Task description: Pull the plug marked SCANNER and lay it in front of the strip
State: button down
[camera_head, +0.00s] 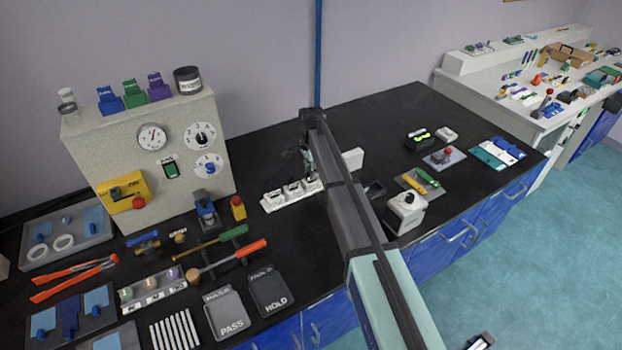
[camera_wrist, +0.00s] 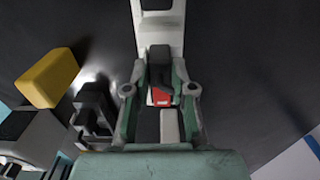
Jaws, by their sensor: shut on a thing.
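The white power strip (camera_head: 292,194) lies on the black bench in the head view, left of my arm. In the wrist view, a white body that looks like the strip (camera_wrist: 160,30) runs up from the gripper. My gripper (camera_wrist: 160,92) is shut on a dark plug (camera_wrist: 160,62) with a small red label, too small to read. The plug lies in line with the white body; I cannot tell whether it is still seated. In the head view my gripper (camera_head: 308,165) is over the strip's right end, and my arm hides the plug.
A grey instrument (camera_head: 110,165) with dials stands to the left. A white block (camera_head: 352,158) and a small white device (camera_head: 405,212) are right of my arm. PASS (camera_head: 227,312) and HOLD (camera_head: 270,290) plates lie in front. The wrist view shows a yellow block (camera_wrist: 47,78) at left.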

jog(key=shift+r, duration=0.1)
jog(key=shift+r+p, duration=1.05)
jog(key=shift+r, duration=1.15)
jog(key=shift+w+f+b, duration=0.1)
jog(key=shift+b, duration=0.35)
jog(key=shift+w+r+b, duration=0.1)
jog(key=shift+r+b, duration=0.25)
jog(key=shift+b, duration=0.15)
jog(key=s+d+r+b, duration=0.4)
jog(key=s+r, duration=0.2)
jog(key=s, duration=0.5)
jog(key=s+d+r+b, duration=0.4)
jog(key=s+r, duration=0.2)
jog(key=s, duration=0.5)
notch_tip(320, 180, down, 19)
jog(key=shift+w+a+f+p, duration=0.1)
jog(key=shift+p, duration=1.1)
